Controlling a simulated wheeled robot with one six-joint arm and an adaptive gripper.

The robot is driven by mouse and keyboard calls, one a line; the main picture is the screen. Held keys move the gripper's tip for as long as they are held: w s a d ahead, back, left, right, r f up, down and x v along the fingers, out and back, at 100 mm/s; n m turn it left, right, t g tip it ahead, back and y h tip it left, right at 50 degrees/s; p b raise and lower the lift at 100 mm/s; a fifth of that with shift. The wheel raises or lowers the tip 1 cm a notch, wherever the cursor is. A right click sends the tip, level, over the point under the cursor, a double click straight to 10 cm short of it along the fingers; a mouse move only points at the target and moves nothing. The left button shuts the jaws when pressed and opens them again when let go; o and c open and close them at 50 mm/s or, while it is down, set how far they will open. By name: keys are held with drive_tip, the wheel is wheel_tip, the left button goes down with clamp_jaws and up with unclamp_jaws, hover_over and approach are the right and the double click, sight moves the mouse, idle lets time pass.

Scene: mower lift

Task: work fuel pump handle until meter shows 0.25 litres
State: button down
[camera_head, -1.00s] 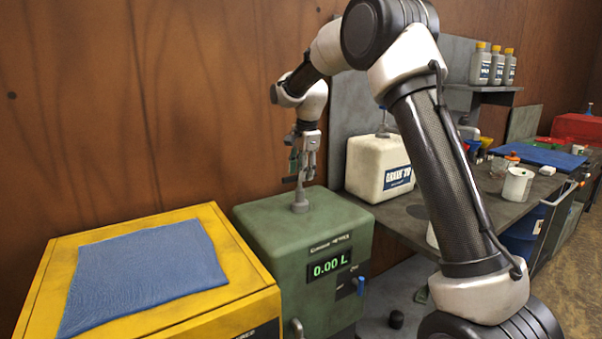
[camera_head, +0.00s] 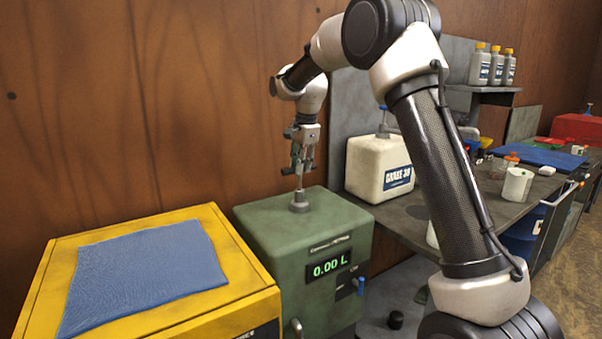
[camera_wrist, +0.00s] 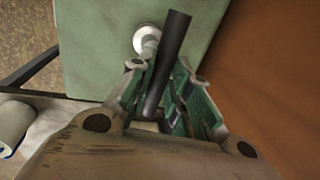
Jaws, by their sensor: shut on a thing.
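The green fuel pump (camera_head: 262,225) stands beside the yellow cabinet. Its meter (camera_head: 328,266) on the front reads 0.00 L. A thin rod rises from a grey collar (camera_head: 299,203) on the pump's top. My gripper (camera_head: 301,165) is above the collar, shut on the pump handle at the top of the rod. In the wrist view the handle is a dark bar (camera_wrist: 168,60) lying between my green-padded fingers. The pale round collar (camera_wrist: 147,38) shows beneath it on the green top.
A yellow cabinet (camera_head: 250,290) with a blue cloth (camera_head: 145,275) stands at the left. A white can (camera_head: 365,165) stands behind the pump on the grey bench. A wooden wall rises close behind.

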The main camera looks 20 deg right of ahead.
wheel_tip(320, 180, up, 8)
drive_tip(key=shift+f, duration=0.15)
drive_tip(key=shift+w, duration=0.1)
drive_tip(key=c, duration=1.3)
unclamp_jaws()
drive_tip(key=r, duration=0.4)
drive_tip(key=s+r, duration=0.1)
drive_tip(key=r, duration=0.3)
drive_tip(key=s+r, duration=0.1)
drive_tip(key=r, duration=0.2)
drive_tip(key=shift+s+d+r, duration=0.25)
drive_tip(key=shift+d+r, duration=0.15)
